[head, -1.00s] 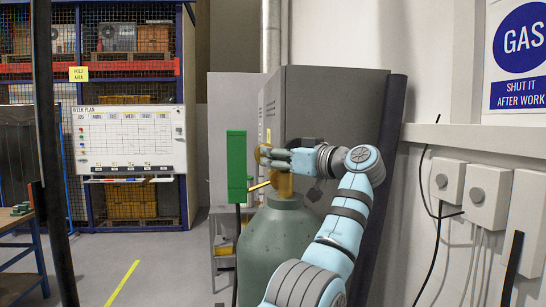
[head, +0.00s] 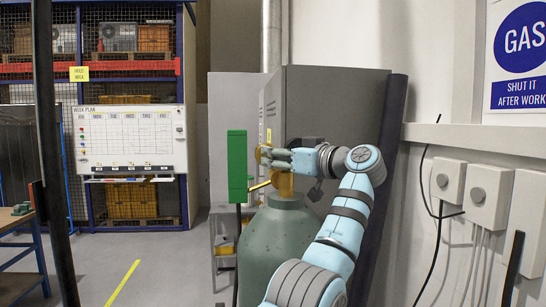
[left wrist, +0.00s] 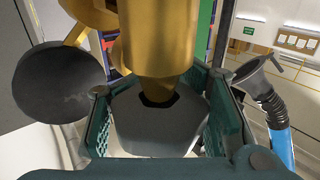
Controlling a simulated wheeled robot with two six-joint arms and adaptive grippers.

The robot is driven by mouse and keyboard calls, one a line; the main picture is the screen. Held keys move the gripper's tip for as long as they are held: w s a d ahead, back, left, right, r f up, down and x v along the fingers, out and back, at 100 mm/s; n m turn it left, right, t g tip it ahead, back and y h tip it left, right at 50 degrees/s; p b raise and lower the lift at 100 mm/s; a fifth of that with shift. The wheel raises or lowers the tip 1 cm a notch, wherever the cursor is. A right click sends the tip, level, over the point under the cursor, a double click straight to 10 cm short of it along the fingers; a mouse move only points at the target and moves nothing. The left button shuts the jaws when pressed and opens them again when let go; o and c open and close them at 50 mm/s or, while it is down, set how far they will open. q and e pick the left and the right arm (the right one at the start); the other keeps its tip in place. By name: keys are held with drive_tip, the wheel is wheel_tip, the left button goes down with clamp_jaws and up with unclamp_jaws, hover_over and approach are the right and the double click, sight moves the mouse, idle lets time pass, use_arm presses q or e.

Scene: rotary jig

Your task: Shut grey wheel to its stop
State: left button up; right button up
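The grey wheel (left wrist: 155,125) is a many-sided knob on the brass valve (left wrist: 150,45), seen close up in the left wrist view. The valve sits on top of a green gas cylinder (head: 284,245) in the head view. My left gripper (head: 274,157) is at the valve, its arm coming up from the lower right. In the left wrist view its teal fingers (left wrist: 163,95) lie along both sides of the wheel and appear to press on it. In the head view the wheel is hidden by the gripper. My right gripper is not recognisable.
A dark round disc (left wrist: 60,82) is beside the valve. A green post (head: 237,165) stands left of the cylinder and a grey cabinet (head: 335,100) behind it. Wall boxes (head: 488,195) are on the right. A dark ribbed part with blue (left wrist: 270,105) shows beyond the right finger.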

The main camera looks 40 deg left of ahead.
use_arm(q)
drive_tip(key=o, duration=1)
drive_tip(key=shift+w+d+f, duration=0.1)
drive_tip(key=shift+d+f, duration=0.05)
drive_tip(key=shift+f, duration=0.05)
drive_tip(key=shift+o, duration=0.4)
drive_tip(key=shift+d+r, duration=0.25)
drive_tip(key=shift+d, duration=0.1)
drive_tip(key=d, duration=1.2)
